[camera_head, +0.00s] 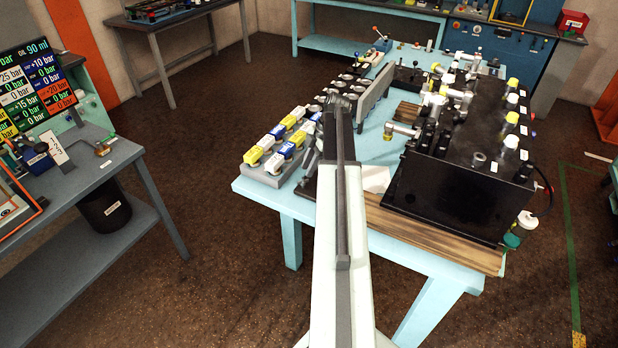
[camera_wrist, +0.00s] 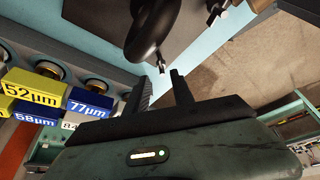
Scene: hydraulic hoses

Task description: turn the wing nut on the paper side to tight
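My gripper (camera_wrist: 160,77) is open in the wrist view, with its two dark fingers apart and nothing seen between them. Just beyond the fingertips is a black rounded part (camera_wrist: 150,34) with a narrow stem and a small grey tip; I cannot tell whether it belongs to the wing nut. In the head view my arm reaches over the light blue table (camera_head: 268,192), and its end hides what lies there. A white sheet (camera_head: 376,178), perhaps the paper, lies between my arm and the black box (camera_head: 455,195). I cannot make out the wing nut in either view.
Labelled yellow, blue and white blocks (camera_head: 270,150) stand left of my arm, and also show in the wrist view (camera_wrist: 40,88). A grey upright plate (camera_head: 376,95) stands beyond. A side bench (camera_head: 85,170) with a pressure display (camera_head: 32,85) is at left; open floor lies between.

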